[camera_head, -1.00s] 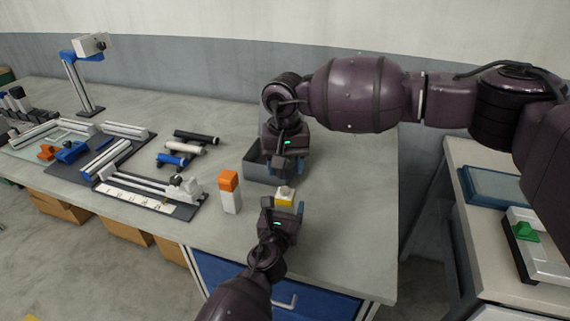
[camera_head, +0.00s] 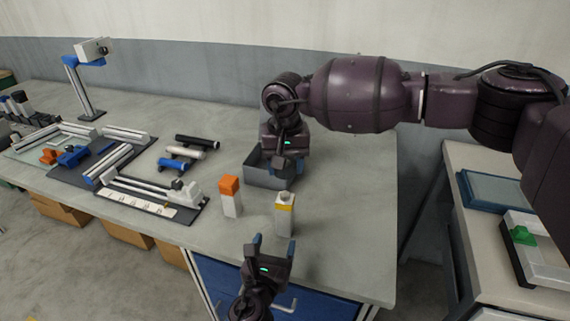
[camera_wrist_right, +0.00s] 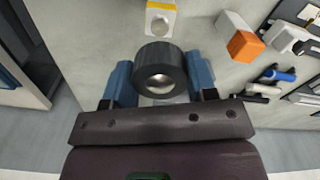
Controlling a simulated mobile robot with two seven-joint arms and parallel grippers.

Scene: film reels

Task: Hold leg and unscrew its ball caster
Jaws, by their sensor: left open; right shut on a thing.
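The leg (camera_head: 285,218) is a white block post with a yellow band near its top, standing upright on the table. Its top also shows in the right wrist view (camera_wrist_right: 160,18). My left gripper (camera_head: 267,243) is open and empty, in front of the leg and apart from it. My right gripper (camera_wrist_right: 160,84) is shut on the ball caster (camera_wrist_right: 158,55), a dark grey round housing with a shiny ball in its middle. In the head view the right gripper (camera_head: 280,166) is beyond the leg, over a grey bin; the caster is hard to make out there.
The open grey bin (camera_head: 262,178) stands under my right gripper. A white post with an orange top (camera_head: 229,195) stands left of the leg. Black, white and blue rods (camera_head: 172,164) and rail fixtures (camera_head: 140,195) lie further left. The table right of the leg is clear.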

